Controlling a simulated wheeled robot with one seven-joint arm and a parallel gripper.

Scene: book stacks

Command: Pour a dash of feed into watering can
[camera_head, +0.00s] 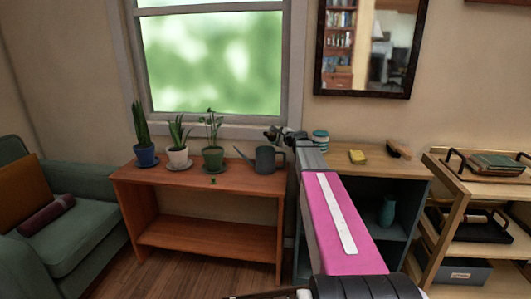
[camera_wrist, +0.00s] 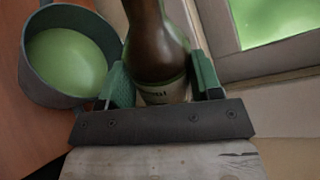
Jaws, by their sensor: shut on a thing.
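The dark grey watering can (camera_head: 266,160) stands at the right end of the wooden shelf top, beside the potted plants. In the wrist view its round body (camera_wrist: 38,92) is at the left, with an open top and a green surface inside. My gripper (camera_wrist: 163,82) is shut on a brown bottle (camera_wrist: 152,45) with a pale label, between its green fingers. The bottle is to the right of the can's opening in that view, apart from it. In the head view my gripper (camera_head: 285,136) is above and just right of the can; the bottle is hard to make out there.
Several potted plants (camera_head: 178,148) line the wooden shelf (camera_head: 190,182) left of the can. The window (camera_head: 212,62) is behind. A green armchair (camera_head: 85,190) is at far left.

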